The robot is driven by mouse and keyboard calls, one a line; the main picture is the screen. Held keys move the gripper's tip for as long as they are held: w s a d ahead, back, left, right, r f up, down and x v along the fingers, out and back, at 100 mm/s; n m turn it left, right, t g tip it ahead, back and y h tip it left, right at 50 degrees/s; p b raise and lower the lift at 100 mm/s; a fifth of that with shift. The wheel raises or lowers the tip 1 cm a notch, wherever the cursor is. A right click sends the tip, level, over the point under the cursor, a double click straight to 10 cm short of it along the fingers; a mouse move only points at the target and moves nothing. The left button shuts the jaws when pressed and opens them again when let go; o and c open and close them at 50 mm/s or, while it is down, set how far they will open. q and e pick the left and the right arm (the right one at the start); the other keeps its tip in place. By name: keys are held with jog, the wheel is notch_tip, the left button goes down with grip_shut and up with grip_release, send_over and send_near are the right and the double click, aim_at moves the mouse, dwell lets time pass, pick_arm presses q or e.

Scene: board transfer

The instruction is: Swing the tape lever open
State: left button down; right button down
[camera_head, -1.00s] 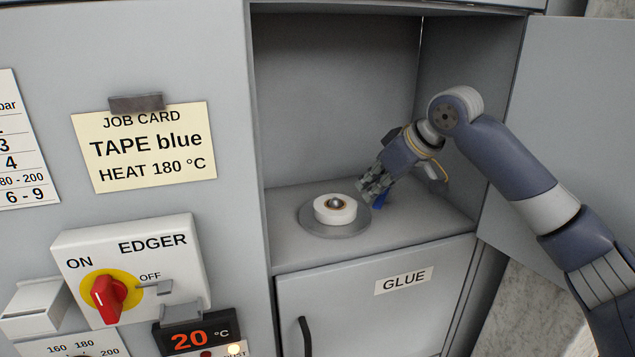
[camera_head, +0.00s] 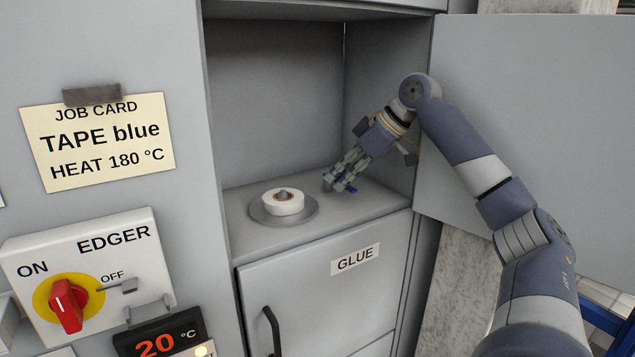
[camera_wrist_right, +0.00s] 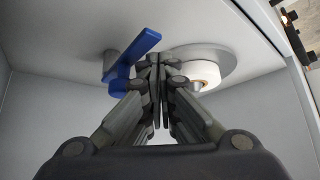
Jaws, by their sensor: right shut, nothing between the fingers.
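The tape lever (camera_head: 350,188) is a small blue bar on the shelf inside the open compartment, partly hidden by my right gripper in the head view. In the wrist view the blue lever (camera_wrist_right: 128,66) is L-shaped, on a grey pivot just left of the fingertips. The white tape roll (camera_head: 284,202) lies on a round grey disc left of the lever; it also shows in the wrist view (camera_wrist_right: 200,73). My right gripper (camera_head: 332,182) is shut and empty, its fingertips between roll and lever (camera_wrist_right: 157,65). Contact with the lever is unclear. My left gripper is out of view.
The compartment door (camera_head: 540,130) stands open at the right, behind my right arm. Below is the closed GLUE door (camera_head: 320,300) with a dark handle. The edger switch (camera_head: 90,270) and job card (camera_head: 97,143) are on the left panel. The shelf's front right is clear.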

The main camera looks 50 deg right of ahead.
jog(key=shift+s+d, duration=0.1)
jog(key=shift+d, duration=0.1)
jog(key=shift+d, duration=0.1)
dwell(0.4)
jog(key=shift+s+d+r, duration=0.1)
jog(key=shift+d+r, duration=0.05)
jog(key=shift+r, duration=0.45)
jog(key=shift+s+d+r, duration=0.1)
jog(key=shift+r, duration=0.45)
notch_tip(320, 180, up, 8)
jog(key=shift+w+a, duration=0.2)
jog(key=shift+a, duration=0.2)
jog(key=shift+f, duration=0.1)
jog(key=shift+f, duration=0.1)
